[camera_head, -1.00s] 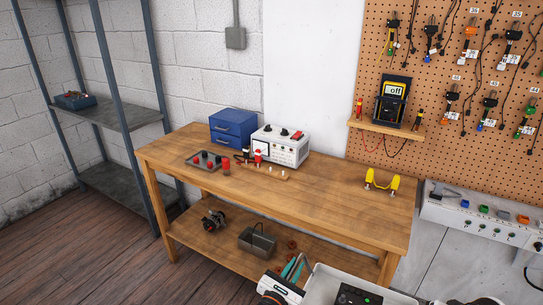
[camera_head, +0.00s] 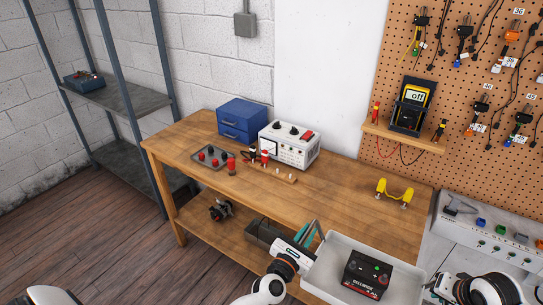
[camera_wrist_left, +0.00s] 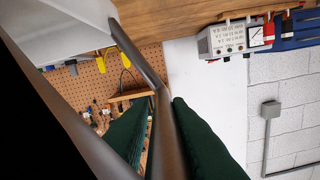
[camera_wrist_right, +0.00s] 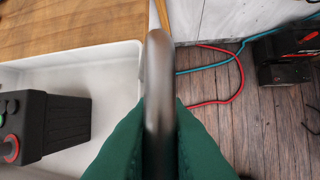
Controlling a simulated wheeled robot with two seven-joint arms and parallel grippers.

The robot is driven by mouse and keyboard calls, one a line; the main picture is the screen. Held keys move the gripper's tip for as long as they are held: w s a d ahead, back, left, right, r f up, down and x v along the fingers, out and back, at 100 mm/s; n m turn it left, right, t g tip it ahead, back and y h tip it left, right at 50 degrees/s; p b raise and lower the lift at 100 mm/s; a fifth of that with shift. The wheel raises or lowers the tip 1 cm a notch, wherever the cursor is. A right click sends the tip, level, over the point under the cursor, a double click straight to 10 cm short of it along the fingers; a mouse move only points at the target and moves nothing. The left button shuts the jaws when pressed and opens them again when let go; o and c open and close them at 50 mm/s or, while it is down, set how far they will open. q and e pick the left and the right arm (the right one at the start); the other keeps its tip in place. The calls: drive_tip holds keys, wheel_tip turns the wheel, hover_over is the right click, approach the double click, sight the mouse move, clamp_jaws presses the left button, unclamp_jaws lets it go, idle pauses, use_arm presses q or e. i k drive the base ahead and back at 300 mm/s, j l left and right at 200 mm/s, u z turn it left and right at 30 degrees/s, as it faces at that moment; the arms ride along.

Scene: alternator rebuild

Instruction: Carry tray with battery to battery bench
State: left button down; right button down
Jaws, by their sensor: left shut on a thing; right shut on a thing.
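A light grey-white tray (camera_head: 330,268) is held in front of me at the bottom of the head view. A black battery (camera_head: 367,278) sits upright in it; it also shows in the right wrist view (camera_wrist_right: 52,125). My left gripper (camera_head: 309,232) is at the tray's left side, its green fingers shut on a dark handle bar (camera_wrist_left: 165,115). My right gripper (camera_wrist_right: 158,125) is shut on the dark bar at the tray's other side. In the head view its fingertips are hard to make out. A wooden bench (camera_head: 330,195) stands just beyond the tray.
The bench holds a blue drawer box (camera_head: 243,120), a white instrument (camera_head: 289,145), a terminal tray (camera_head: 209,157) and yellow clamps (camera_head: 394,193). Its front right top is bare. A metal shelf (camera_head: 120,100) stands left, a pegboard (camera_head: 455,90) right. Cables (camera_wrist_right: 215,90) lie on the floor.

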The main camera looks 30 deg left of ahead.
sight(352, 213)
drive_tip(key=i+j, duration=0.25)
drive_tip(key=i, duration=0.2)
drive_tip(key=i+j, duration=0.3)
drive_tip(key=i, duration=0.15)
